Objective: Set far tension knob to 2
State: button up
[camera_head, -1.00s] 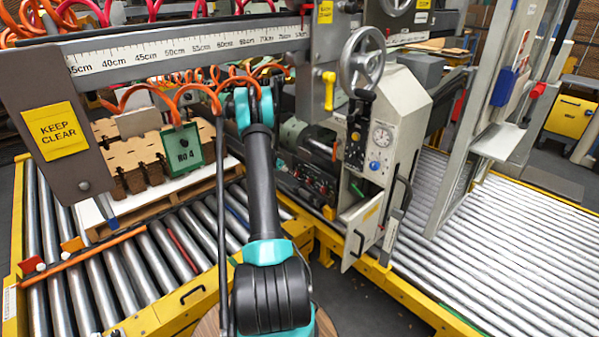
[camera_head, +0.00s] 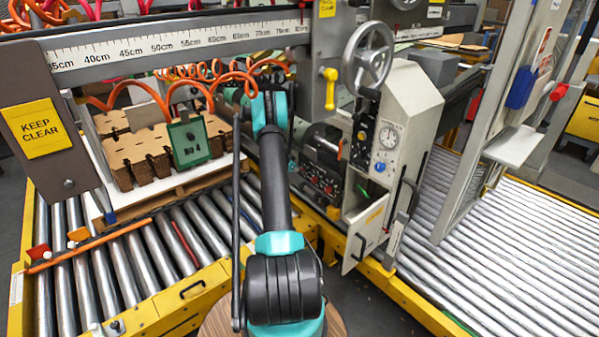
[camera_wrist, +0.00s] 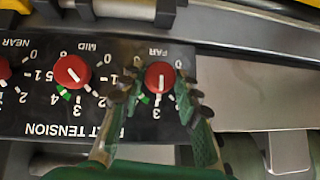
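The far tension knob (camera_wrist: 159,76) is a round red knob under the upside-down label FAR in the wrist view. Its white pointer line points down in the picture, toward the green mark and the 3. My gripper (camera_wrist: 158,92) is open, with one fingertip on each side of this knob. I cannot tell whether either finger touches it. The fingers partly cover the scale numbers beside it. The black tension panel (camera_head: 318,181) shows small in the head view, where my gripper is hidden behind my arm.
The red mid knob (camera_wrist: 72,71) sits left of my gripper, and the near knob (camera_wrist: 3,71) is at the picture's left edge. A metal rail (camera_wrist: 240,22) runs above the panel. A handwheel (camera_head: 369,57) and an open grey door (camera_head: 366,234) stand to the right.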

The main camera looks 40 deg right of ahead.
jog(key=c, duration=0.6)
jog(key=shift+w+g, duration=0.1)
jog(key=shift+g, duration=0.2)
jog(key=shift+w+a+f+n+g+h, duration=0.15)
jog(key=shift+n+g, duration=0.5)
jog(key=shift+g, duration=0.35)
jog(key=shift+w+d+r+n+g+h, duration=0.1)
jog(key=shift+n+g+h, duration=0.1)
jog(key=shift+n+g, duration=0.6)
jog(key=shift+w+a+f+n+g+h, duration=0.15)
jog(key=shift+n+g, duration=0.3)
jog(key=shift+g, duration=0.75)
jog(key=shift+d, duration=0.1)
jog(key=o, duration=1.2)
jog(key=shift+r, duration=0.1)
jog(key=shift+c, duration=0.2)
